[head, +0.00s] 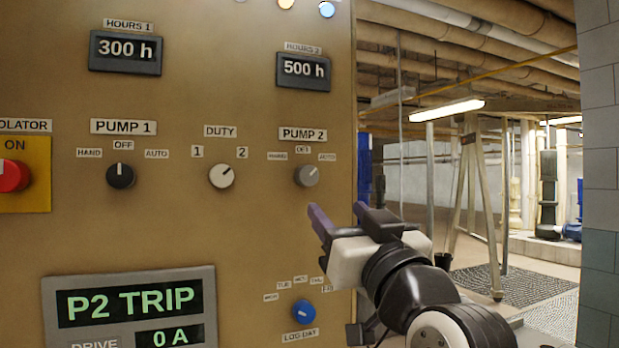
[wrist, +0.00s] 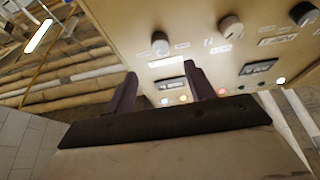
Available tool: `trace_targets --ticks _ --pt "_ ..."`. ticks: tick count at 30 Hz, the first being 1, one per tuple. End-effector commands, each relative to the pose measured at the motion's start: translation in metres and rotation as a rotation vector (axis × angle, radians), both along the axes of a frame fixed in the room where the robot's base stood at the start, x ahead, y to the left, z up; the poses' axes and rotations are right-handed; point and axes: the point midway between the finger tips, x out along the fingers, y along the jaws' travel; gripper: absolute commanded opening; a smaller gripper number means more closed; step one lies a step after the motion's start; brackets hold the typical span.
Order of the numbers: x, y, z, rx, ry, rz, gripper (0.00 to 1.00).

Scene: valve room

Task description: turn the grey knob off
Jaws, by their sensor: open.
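The grey knob (head: 306,175) is under the PUMP 2 label on the tan panel, with HAND, OFF and AUTO marks around it. Its pale pointer line seems to lean up and right, towards AUTO. My gripper (head: 335,207) is open and empty, below and slightly right of the grey knob, apart from it. In the wrist view the panel appears turned over. There the grey knob (wrist: 160,43) shows beyond the two purple fingers of my gripper (wrist: 160,69), not between them.
The white DUTY knob (head: 222,175) and black PUMP 1 knob (head: 120,175) are to the left. A blue LOG DAY knob (head: 303,312) is below. Open room lies right of the panel edge, before a tiled wall (head: 600,170).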

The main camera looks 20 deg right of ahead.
Motion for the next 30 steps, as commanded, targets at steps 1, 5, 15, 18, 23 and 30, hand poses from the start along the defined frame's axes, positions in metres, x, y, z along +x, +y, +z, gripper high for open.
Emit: trace_targets --ticks 1,5,15,18,23,30 --pt "0.011 0.001 0.008 0.002 0.004 0.004 0.54" --pt "0.038 0.002 0.019 0.002 0.005 0.005 0.54" --pt "0.093 0.003 0.040 0.001 0.004 0.002 0.54" --pt "0.100 0.004 0.043 0.001 0.002 0.000 0.54" --pt "0.105 0.004 0.043 0.001 0.002 0.000 0.54" --pt "0.105 0.004 0.043 0.000 0.002 0.000 0.50"
